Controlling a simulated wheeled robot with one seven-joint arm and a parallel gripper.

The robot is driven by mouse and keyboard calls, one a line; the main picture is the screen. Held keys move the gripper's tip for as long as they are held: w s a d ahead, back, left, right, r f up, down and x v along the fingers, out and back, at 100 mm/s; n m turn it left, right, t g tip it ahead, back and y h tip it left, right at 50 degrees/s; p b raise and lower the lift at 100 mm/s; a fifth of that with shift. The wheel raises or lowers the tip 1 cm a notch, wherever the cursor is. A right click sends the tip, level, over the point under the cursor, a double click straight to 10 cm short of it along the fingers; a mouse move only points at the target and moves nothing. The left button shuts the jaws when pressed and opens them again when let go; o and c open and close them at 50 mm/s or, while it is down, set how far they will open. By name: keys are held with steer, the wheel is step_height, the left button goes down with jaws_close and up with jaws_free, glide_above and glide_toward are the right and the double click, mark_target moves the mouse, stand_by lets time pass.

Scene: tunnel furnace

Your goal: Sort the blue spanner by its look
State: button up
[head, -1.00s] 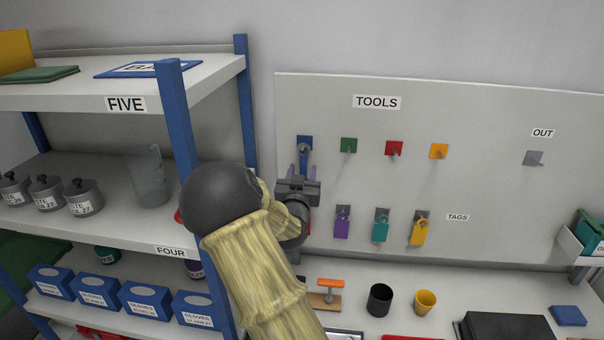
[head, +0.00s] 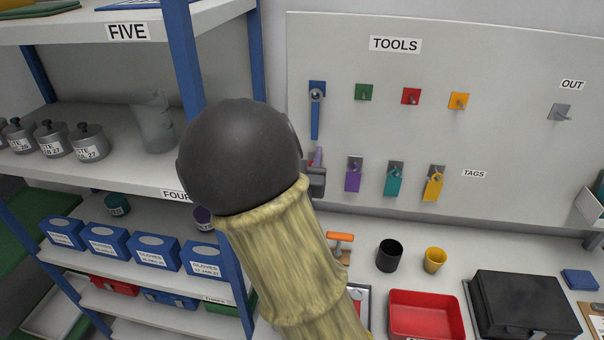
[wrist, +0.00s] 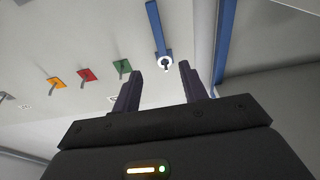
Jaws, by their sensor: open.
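The blue spanner (head: 316,118) hangs by its ring end from the blue hook plate (head: 317,86) at the upper left of the tools board. It also shows in the wrist view (wrist: 155,28), where the picture looks inverted. My gripper (wrist: 160,70) is open and empty, its two dark fingers apart. In the wrist view the spanner's ring lies between the fingertips in the picture, but a gap in depth remains unclear. In the head view my arm hides most of the gripper; a purple-grey fingertip shows just below the spanner's lower end.
Green (head: 364,92), red (head: 411,96) and yellow (head: 458,100) hook plates are empty. Purple, teal and yellow tags (head: 433,186) hang below. The "OUT" hook (head: 561,112) is at right. A blue shelf post (head: 186,70) stands close left of my arm. A red tray (head: 425,312) lies on the bench.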

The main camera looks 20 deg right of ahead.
steer(key=b+v, duration=0.2)
steer(key=v, duration=0.2)
steer(key=shift+w, duration=0.1)
stand_by(0.4)
steer(key=s+a+f+n+g+y, duration=0.1)
steer(key=a+f+n+g+y, duration=0.1)
steer(key=a+f+g+y, duration=0.3)
steer(key=s+a+f+n+g+y, duration=0.1)
steer(key=f+y, duration=0.3)
steer(key=f, duration=0.4)
steer(key=s+a+f+n+g+y, duration=0.1)
steer(key=s+f+n+g, duration=0.1)
steer(key=s+g, duration=0.2)
steer(key=s+a+f+n+g+y, duration=0.1)
steer(key=s+a+f+g, duration=0.1)
steer(key=s, duration=0.7)
steer(key=shift+a+f+n+g, duration=0.25)
steer(key=shift+n+g, duration=0.15)
steer(key=shift+g, duration=0.5)
